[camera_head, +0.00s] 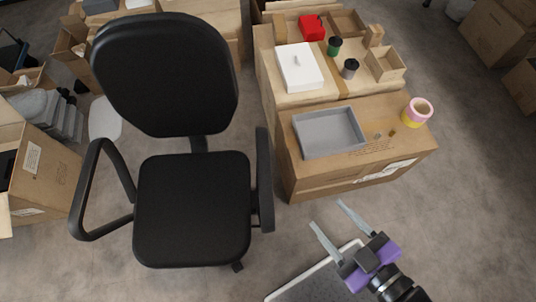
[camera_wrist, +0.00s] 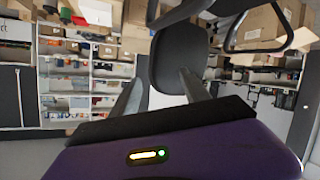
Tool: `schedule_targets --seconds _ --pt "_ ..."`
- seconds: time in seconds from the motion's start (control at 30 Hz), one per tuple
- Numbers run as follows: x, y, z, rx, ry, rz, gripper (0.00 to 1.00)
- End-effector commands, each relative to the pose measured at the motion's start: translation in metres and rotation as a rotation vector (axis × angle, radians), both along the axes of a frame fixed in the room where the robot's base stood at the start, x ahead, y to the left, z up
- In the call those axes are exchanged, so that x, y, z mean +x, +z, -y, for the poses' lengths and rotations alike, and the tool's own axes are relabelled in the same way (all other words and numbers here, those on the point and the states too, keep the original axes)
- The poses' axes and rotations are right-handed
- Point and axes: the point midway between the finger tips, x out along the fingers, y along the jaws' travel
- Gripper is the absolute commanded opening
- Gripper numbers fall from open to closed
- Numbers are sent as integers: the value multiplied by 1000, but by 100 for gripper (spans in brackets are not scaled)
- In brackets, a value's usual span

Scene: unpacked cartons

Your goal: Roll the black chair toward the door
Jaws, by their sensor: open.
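The black chair (camera_head: 192,208) stands upright on the carpet left of centre in the head view, its seat and armrests facing me and its tall backrest (camera_head: 165,75) behind. My gripper (camera_head: 327,212) is open and empty, to the lower right of the chair and apart from it. The chair also shows in the wrist view (camera_wrist: 180,62), beyond my two fingers, with the picture turned. Most of the chair's base is hidden under the seat. I cannot make out a door in either view.
A closed carton (camera_head: 350,175) right of the chair bears a grey tray (camera_head: 330,132) and a tape roll (camera_head: 418,111). Another carton bears a white box (camera_head: 300,67). An open carton (camera_head: 40,165) stands close on the left. Carpet at lower left and far right is free.

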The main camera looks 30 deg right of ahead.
Motion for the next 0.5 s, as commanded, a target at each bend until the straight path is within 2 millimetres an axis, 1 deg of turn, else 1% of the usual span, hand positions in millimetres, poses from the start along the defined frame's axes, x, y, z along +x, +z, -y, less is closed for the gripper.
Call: schedule_targets --seconds 0.03,0.1,0.17,0.2,0.27,0.3,0.37,0.4,0.47,0.5 --pt "12 -11 -5 -113 52 -22 54" --pt "28 -36 -10 -296 136 -62 54" --pt "42 -57 -15 -457 216 -98 54" --pt "52 -69 -17 -563 270 -119 54" --pt "69 -87 -20 -725 354 -152 54" --pt "80 -98 -22 -832 412 -173 54" --pt "99 -112 -24 -991 503 -203 54" --pt "112 -120 -25 -1098 564 -221 54" --pt "133 -129 -26 -1257 658 -251 54" --pt "147 -134 -26 -1361 720 -268 54"
